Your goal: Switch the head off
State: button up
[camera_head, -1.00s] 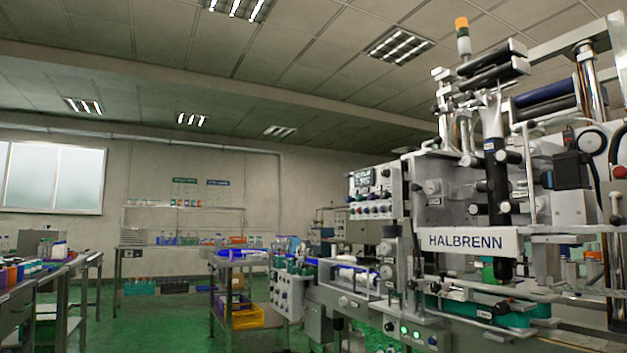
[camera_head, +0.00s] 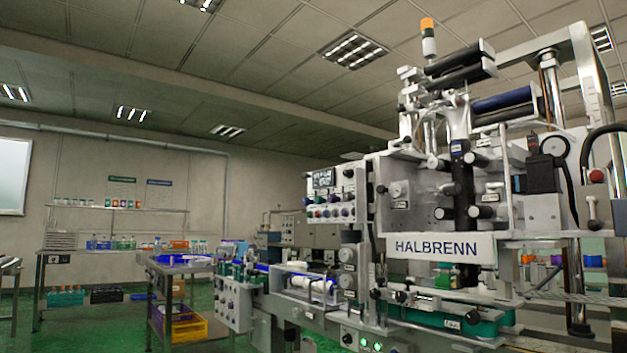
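The sleeve applicator head (camera_head: 440,195) stands at the right in the head view, a grey machine with rollers, black cylinders and a white HALBRENN plate (camera_head: 437,248). On its left side is a control panel (camera_head: 333,195) with a small dark display and rows of coloured knobs or buttons, too small to read. A lower row of buttons (camera_head: 364,343) near the bottom edge shows green lights. A red button (camera_head: 596,176) sits at the far right. An orange and white signal lamp (camera_head: 428,37) tops the machine. My gripper is not in view.
A conveyor section (camera_head: 310,283) with white bottles runs left from the head. A cart (camera_head: 178,268) with blue trays and a yellow crate (camera_head: 184,328) stands at the left. Shelving (camera_head: 118,208) lines the back wall. Green floor between the shelving and cart looks clear.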

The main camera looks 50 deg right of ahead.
aim_at(349, 174)
jog(key=z, duration=0.25)
jog(key=i, duration=0.65)
jog(key=z, duration=0.45)
